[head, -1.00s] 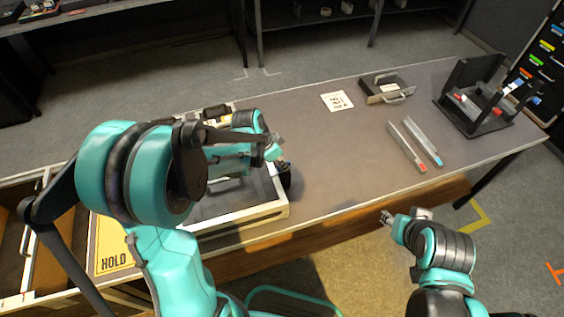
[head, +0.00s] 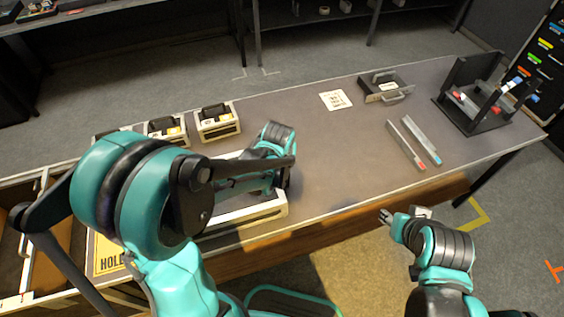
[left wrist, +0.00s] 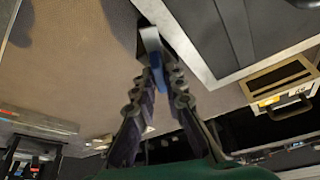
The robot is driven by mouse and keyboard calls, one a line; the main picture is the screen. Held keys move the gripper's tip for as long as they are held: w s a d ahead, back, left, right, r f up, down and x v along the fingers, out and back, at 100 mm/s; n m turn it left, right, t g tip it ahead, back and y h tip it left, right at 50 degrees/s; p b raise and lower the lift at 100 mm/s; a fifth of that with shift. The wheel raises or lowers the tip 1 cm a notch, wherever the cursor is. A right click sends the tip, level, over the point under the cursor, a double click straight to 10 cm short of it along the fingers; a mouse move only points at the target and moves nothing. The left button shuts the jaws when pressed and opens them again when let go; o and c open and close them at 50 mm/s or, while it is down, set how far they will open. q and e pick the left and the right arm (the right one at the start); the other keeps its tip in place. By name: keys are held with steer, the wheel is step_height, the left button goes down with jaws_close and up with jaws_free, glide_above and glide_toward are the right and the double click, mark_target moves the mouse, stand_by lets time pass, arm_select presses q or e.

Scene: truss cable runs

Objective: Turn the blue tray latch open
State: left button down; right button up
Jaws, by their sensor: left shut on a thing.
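The blue tray latch (left wrist: 157,62) shows in the left wrist view as a short piece with a grey end and blue below it, beside the corner of the pale-rimmed tray (left wrist: 205,75). My left gripper (left wrist: 156,80) is shut on it, with the two fingertips close together around the blue part. In the head view the tray (head: 262,213) lies under my left arm, which hides the latch and the gripper's fingertips. My right gripper (head: 387,215) hangs in front of the table's front edge, away from the tray; its jaw opening is too small to judge.
Cases with black handles (head: 217,122) stand behind the tray. A white card (head: 336,100), a handled grey box (head: 386,88), two grey bars (head: 412,143) and a black rack (head: 484,98) are to the right. The table between the tray and bars is clear.

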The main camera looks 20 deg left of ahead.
arm_select(q)
steer(key=n+y, duration=0.1)
steer(key=n, duration=0.1)
steer(key=n+y, duration=0.1)
steer(key=n, duration=0.2)
steer(key=shift+d+g, duration=0.1)
steer(key=shift+g, duration=0.3)
stand_by(0.4)
steer(key=c, duration=1.6)
jaws_free()
steer(key=v, duration=1.2)
steer(key=shift+w, duration=0.1)
